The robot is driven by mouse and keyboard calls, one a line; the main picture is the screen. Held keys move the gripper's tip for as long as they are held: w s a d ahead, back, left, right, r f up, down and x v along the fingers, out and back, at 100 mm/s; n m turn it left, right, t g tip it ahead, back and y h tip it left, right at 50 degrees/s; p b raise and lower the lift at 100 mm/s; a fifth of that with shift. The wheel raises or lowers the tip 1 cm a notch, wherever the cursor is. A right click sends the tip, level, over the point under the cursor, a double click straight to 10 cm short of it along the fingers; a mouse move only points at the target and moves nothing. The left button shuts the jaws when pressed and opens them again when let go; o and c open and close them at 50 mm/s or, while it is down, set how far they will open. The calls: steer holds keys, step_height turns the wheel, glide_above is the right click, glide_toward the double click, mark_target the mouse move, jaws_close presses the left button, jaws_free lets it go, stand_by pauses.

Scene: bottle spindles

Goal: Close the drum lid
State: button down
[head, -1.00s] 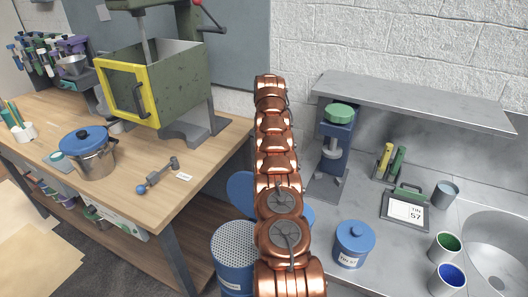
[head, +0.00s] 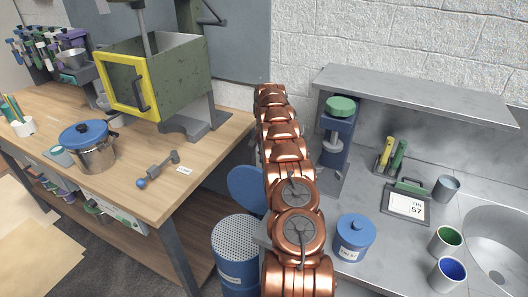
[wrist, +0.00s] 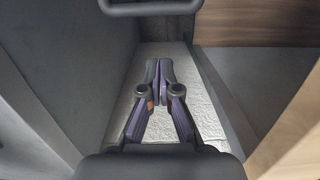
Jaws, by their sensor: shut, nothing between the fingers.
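The drum (head: 238,277) is a blue cylinder with a perforated top, standing on the floor in the gap between the wooden bench and the metal counter. Its round blue lid (head: 246,186) is open, tilted up behind the drum's top. My copper arm partly covers the lid's right side. In the wrist view my gripper (wrist: 161,80) has its fingers together with nothing between them, over a pale textured surface. No drum or lid can be made out there. The gripper itself is hidden in the head view.
The wooden bench (head: 220,135) on the left holds a yellow-framed box (head: 125,87) and a blue-lidded pot (head: 92,150). The metal counter (head: 385,265) on the right holds a blue canister (head: 354,239). A dark bar (wrist: 150,6) crosses the wrist view's top.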

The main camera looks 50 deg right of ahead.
steer(key=shift+s+a+f+p, duration=0.15)
steer(key=shift+a+p, duration=0.1)
steer(key=shift+a, duration=0.3)
steer(key=shift+s+a+p, duration=0.2)
steer(key=shift+a+p, duration=0.05)
steer(key=shift+a, duration=0.35)
steer(key=shift+s+a+f+p, duration=0.15)
steer(key=shift+a+p, duration=0.1)
steer(key=shift+a, duration=0.3)
steer(key=shift+r, duration=0.1)
steer(key=shift+s+a+b, duration=0.1)
steer(key=shift+a+b, duration=0.2)
steer(key=shift+b, duration=0.1)
